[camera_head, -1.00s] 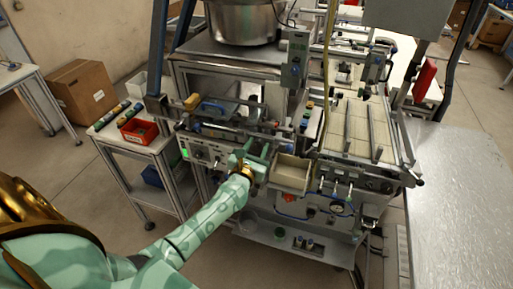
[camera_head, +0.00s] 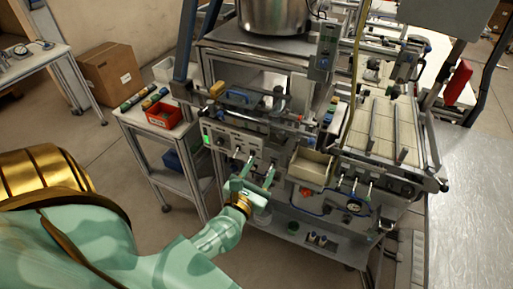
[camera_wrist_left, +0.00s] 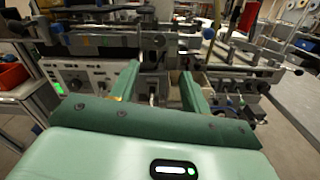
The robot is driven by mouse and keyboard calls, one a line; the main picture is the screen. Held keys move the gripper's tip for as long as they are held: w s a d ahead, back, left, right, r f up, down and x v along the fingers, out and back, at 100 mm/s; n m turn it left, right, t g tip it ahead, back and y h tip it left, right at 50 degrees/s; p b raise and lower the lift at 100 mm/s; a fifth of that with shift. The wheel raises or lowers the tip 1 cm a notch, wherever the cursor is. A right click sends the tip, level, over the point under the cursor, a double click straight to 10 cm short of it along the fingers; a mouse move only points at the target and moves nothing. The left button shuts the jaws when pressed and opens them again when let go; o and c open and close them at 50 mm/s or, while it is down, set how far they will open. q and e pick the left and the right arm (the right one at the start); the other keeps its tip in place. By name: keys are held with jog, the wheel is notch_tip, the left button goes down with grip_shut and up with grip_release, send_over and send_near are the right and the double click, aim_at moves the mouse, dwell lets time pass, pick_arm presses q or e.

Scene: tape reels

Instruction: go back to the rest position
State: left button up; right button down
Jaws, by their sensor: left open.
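My left gripper (camera_head: 257,179) is open and empty in the head view, in front of the machine's lower front. In the left wrist view its two green fingers (camera_wrist_left: 158,80) stand apart with nothing between them. Beyond it is the machine's control panel (camera_head: 232,143) with a lit green display and small levers. A beige bin (camera_head: 311,168) sits to the right of the gripper, apart from it. My right gripper is in neither view.
A side table (camera_head: 150,118) with a red bin (camera_head: 164,116) stands left of the machine. A cardboard box (camera_head: 111,75) is on the floor behind. A metal table (camera_head: 470,190) fills the right side. Open floor (camera_head: 140,215) lies left of the machine.

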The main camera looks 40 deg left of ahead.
pick_arm(q)
jog(key=shift+v, duration=1)
